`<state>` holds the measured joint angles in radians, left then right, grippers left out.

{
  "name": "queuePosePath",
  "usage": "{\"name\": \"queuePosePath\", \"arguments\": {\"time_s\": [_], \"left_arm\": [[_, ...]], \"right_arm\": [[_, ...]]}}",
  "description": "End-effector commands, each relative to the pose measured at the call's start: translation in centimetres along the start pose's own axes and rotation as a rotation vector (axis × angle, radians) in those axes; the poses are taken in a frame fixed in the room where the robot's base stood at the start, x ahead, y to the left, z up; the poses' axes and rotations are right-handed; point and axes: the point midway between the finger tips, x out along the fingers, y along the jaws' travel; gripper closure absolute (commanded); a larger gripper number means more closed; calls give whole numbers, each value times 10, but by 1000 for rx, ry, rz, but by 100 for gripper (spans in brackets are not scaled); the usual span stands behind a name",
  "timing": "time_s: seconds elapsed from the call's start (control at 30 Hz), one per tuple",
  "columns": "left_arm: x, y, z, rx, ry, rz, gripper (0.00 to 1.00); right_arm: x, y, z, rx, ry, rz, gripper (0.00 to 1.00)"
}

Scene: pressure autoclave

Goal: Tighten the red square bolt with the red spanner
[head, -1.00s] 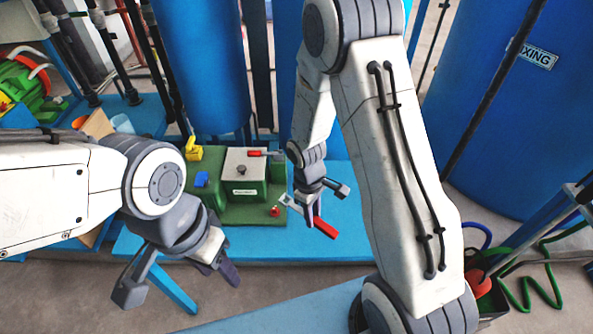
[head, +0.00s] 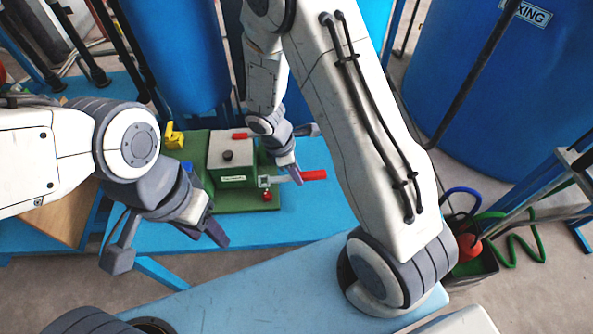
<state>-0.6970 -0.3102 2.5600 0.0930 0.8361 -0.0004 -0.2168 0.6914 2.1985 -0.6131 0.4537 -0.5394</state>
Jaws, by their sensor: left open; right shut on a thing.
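The red square bolt (head: 267,196) stands at the front right corner of a green base (head: 240,201) on the blue table. The red spanner (head: 314,175) has a red handle pointing right and a grey head just behind the bolt in the picture. I cannot tell whether the head touches the bolt or is above it. My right gripper (head: 297,177) is shut on the spanner between head and handle, and its fingers hide part of the shaft. My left gripper (head: 167,246) is open and empty, left of and nearer than the base.
The base carries a white panel (head: 232,155) with a black knob (head: 228,156) and a red lever (head: 241,136). A yellow part (head: 174,136) and a blue block (head: 187,167) are at its left. Large blue tanks (head: 495,90) stand behind. The table (head: 325,213) is clear at the right.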

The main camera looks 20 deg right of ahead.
Motion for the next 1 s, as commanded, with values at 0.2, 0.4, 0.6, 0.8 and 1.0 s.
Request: {"name": "queuePosePath", "arguments": {"time_s": [0.2,0.4,0.6,0.8,1.0], "left_arm": [[20,-2,1,0,0,0,50],[36,-3,2,0,0,0,50],[44,-3,2,0,0,0,50],[44,-3,2,0,0,0,50],[44,-3,2,0,0,0,50]], "right_arm": [[22,0,-5,3,0,-1,100],[41,0,-10,3,1,0,100],[50,0,-13,3,1,0,100],[50,0,-13,3,1,0,100],[50,0,-13,3,1,0,100]]}}
